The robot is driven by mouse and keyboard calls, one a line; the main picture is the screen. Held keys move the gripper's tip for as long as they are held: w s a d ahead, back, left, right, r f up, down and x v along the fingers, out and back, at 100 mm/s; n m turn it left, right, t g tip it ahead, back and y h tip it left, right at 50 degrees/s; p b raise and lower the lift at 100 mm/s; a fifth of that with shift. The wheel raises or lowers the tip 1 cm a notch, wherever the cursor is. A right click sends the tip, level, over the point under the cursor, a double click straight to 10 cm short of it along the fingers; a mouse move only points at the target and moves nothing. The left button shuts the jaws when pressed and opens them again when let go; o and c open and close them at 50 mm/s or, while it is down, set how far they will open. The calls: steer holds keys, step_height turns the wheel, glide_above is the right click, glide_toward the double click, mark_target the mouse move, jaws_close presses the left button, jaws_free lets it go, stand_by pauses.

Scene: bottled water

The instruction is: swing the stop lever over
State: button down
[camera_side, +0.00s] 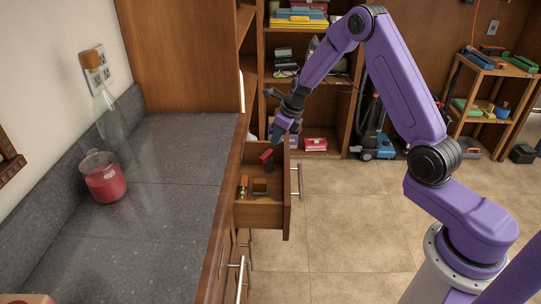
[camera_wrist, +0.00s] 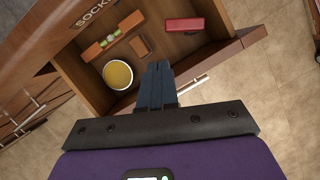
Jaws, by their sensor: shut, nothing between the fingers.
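My gripper (camera_side: 277,137) is shut and empty, pointing down over the open drawer (camera_side: 262,216); its closed dark blue fingers (camera_wrist: 160,75) also show in the wrist view. A small red block-like piece (camera_side: 267,157), possibly the stop lever, sits at the drawer's far end, just below and left of the fingertips. In the wrist view the red piece (camera_wrist: 185,24) lies above and right of the fingers, with a visible gap. How it is mounted is unclear. No other clear lever shows.
The drawer holds a yellow round container (camera_wrist: 118,74), a small wooden block (camera_wrist: 139,46) and a spirit-level-like bar (camera_wrist: 108,42). The drawer's metal handle (camera_side: 299,180) sticks out to the right. A glass bottle (camera_side: 108,112) and a jar of red contents (camera_side: 103,180) stand on the counter.

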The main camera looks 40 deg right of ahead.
mark_target(262, 159)
steer(key=w+f+m, duration=0.1)
steer(key=w+f, duration=0.3)
steer(key=f, duration=0.6)
steer(key=shift+d, duration=0.35)
steer(key=shift+w+a, duration=0.5)
steer(key=shift+w, duration=0.05)
stand_by(0.7)
steer(key=shift+w+a+f, duration=0.1)
steer(key=shift+w+a, duration=0.3)
steer(key=shift+w, duration=0.85)
steer(key=shift+w+a, duration=0.15)
steer(key=shift+w, duration=1)
